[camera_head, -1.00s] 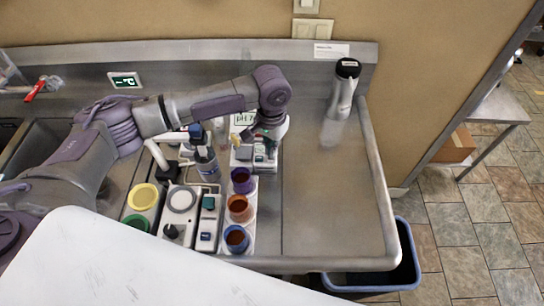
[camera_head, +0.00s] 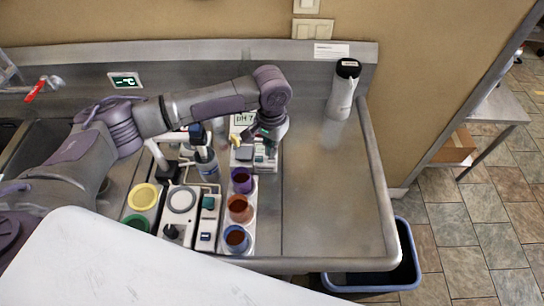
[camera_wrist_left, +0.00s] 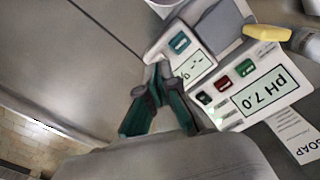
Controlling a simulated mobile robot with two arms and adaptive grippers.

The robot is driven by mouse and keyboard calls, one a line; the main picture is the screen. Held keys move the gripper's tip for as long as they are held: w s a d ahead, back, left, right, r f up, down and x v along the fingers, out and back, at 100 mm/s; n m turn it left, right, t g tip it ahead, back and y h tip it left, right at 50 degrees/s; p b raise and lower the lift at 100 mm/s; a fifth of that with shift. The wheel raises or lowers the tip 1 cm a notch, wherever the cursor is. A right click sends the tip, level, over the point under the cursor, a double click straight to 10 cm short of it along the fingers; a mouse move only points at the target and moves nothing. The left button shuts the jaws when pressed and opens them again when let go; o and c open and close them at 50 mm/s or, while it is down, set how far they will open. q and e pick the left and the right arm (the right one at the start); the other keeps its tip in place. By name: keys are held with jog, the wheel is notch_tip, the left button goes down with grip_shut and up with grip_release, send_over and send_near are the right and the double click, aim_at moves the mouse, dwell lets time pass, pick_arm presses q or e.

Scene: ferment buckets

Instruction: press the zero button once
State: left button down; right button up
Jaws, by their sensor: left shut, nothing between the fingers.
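My left gripper (camera_head: 262,141) is over the small instruments at the back of the steel counter. Its green-padded fingers (camera_wrist_left: 157,82) are shut and empty in the left wrist view. Their tips appear close to a small white meter (camera_wrist_left: 190,68) with a "%" display and one teal button (camera_wrist_left: 180,43). Beside it is a white pH meter (camera_wrist_left: 222,112) showing "pH 7.0", with a dark button (camera_wrist_left: 204,98), a red button (camera_wrist_left: 222,83) and a green button (camera_wrist_left: 245,67). The button labels are too small to read, so I cannot tell which is zero. Contact cannot be told.
Purple (camera_head: 241,180), orange (camera_head: 239,208) and blue (camera_head: 236,238) cups stand in a row in front of the meters. A scale (camera_head: 181,200) stands left of them. A white black-capped bottle (camera_head: 341,92) stands back right. The counter's right half is mostly clear.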

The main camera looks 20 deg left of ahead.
pick_arm(q)
jog(key=shift+f+b, duration=0.4)
jog(key=shift+f, duration=0.9)
jog(key=shift+r, duration=0.1)
notch_tip(320, 180, up, 6)
jog(key=p, duration=0.8)
dwell(1.0)
